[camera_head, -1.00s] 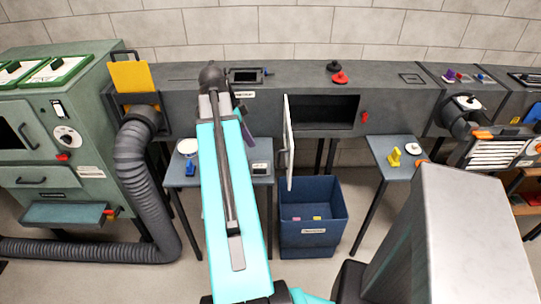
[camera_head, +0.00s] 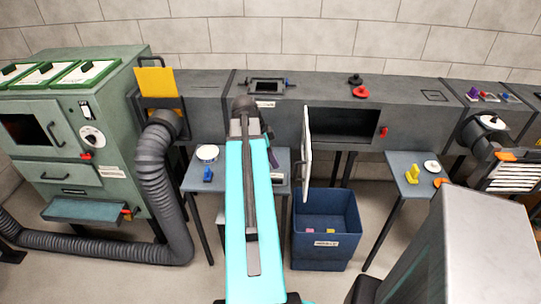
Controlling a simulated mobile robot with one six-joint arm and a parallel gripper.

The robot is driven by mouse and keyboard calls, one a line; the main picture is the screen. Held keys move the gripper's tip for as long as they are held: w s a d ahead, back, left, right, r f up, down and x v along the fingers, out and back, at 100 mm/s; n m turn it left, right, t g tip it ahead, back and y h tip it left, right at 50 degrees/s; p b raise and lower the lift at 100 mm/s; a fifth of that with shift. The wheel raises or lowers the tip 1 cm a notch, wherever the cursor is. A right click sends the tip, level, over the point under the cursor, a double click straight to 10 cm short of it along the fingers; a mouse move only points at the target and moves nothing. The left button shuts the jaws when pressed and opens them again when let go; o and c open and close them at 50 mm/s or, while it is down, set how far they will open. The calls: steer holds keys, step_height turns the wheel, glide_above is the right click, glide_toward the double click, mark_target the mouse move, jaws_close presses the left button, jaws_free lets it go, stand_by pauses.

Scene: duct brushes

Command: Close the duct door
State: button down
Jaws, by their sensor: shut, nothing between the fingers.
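The duct door (camera_head: 307,155) is a pale thin panel at the left edge of a dark rectangular opening (camera_head: 345,125) in the grey duct (camera_head: 410,115). It stands open, swung out toward me and seen almost edge-on, with a handle on its left face. A red latch (camera_head: 383,132) sits right of the opening. My teal arm rises from the bottom, left of the door, with its dark joint in front of the duct. A dark part of it shows beside the link. My gripper cannot be made out; the arm hides what is behind it.
A blue bin (camera_head: 325,222) stands below the door. Small tables stand left (camera_head: 225,172) and right (camera_head: 410,170) of it, with small items on them. A green machine (camera_head: 75,150) with a thick hose (camera_head: 158,190) is at left. A pale block fills the lower right.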

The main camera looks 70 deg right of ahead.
steer(key=s+d+f+p, duration=0.2)
steer(key=s+d+f, duration=0.1)
steer(key=s, duration=0.1)
steer(key=shift+s+f, duration=0.3)
steer(key=shift+f, duration=0.05)
steer(key=shift+s, duration=0.15)
stand_by(0.5)
